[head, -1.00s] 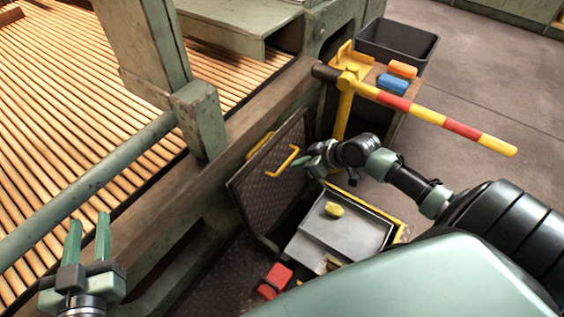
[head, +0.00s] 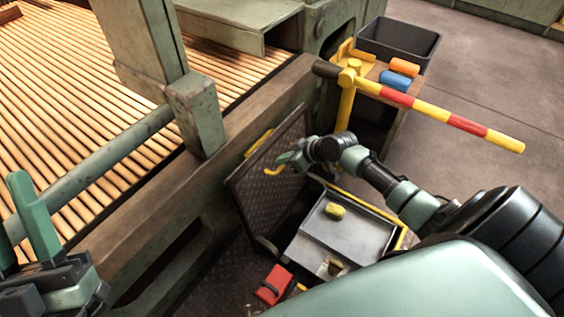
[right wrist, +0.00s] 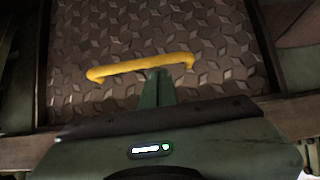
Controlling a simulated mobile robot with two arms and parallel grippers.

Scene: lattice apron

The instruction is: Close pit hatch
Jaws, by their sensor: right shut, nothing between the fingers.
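The pit hatch (head: 262,190) is a dark tread-plate panel standing raised and tilted beside the wooden beam. Its yellow handle (head: 268,168) is partly hidden behind my right gripper. My right gripper (head: 284,160) is shut at the handle. In the right wrist view, the hatch plate (right wrist: 200,35) fills the background and the yellow handle (right wrist: 130,67) crosses just beyond the shut fingers (right wrist: 157,88). I cannot tell whether they touch it. My left gripper (head: 20,225) is open and empty at the left edge, away from the hatch.
Below the hatch, a grey tray (head: 345,240) holds a yellow item (head: 335,211). A red item (head: 273,284) lies near it. A red-and-yellow striped bar (head: 440,113) extends over the right side. A black bin (head: 400,45) stands behind. Open floor lies at right.

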